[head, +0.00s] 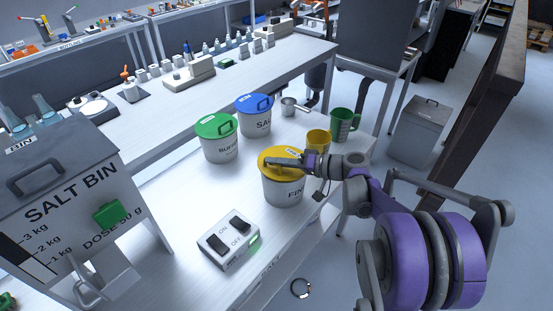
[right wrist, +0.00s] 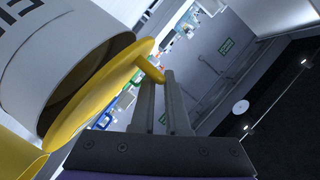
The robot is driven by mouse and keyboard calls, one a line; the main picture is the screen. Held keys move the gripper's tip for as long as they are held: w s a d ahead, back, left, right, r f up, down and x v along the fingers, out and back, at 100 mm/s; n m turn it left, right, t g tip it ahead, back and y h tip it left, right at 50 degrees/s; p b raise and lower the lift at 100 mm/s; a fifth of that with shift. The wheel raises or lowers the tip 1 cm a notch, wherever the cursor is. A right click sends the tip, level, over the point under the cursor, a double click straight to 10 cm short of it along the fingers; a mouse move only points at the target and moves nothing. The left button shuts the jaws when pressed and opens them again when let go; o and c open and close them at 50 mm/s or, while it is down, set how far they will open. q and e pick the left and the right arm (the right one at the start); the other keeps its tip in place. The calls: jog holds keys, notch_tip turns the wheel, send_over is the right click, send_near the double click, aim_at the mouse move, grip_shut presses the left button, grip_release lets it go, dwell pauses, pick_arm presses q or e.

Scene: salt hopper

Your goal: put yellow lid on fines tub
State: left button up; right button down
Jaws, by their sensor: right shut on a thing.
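The fines tub (head: 284,190) is a white bucket marked "FIN…" standing on the white table in the head view. The yellow lid (head: 270,154) is over its mouth. My right gripper (head: 292,162) is at the top of the lid, shut on its handle (right wrist: 150,69). In the right wrist view the lid (right wrist: 88,108) stands a little apart from the tub (right wrist: 55,60), and a dark strip of the tub's inside shows between them. I cannot tell whether they touch on the far side. My left gripper is not in view.
A green-lidded tub (head: 220,147) and a blue-lidded tub (head: 254,122) stand behind. A yellow cup (head: 318,139) and a green jug (head: 342,126) are close to my right gripper. A switch box (head: 229,240) is in front; the salt bin (head: 65,205) is left.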

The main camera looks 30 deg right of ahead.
jog(key=shift+f, duration=0.4)
jog(key=c, duration=0.8)
grip_release()
jog(key=shift+c, duration=0.2)
jog(key=v, duration=1)
jog(key=shift+s+d+b, duration=0.25)
jog(key=shift+s+b, duration=0.05)
jog(key=shift+b, duration=0.05)
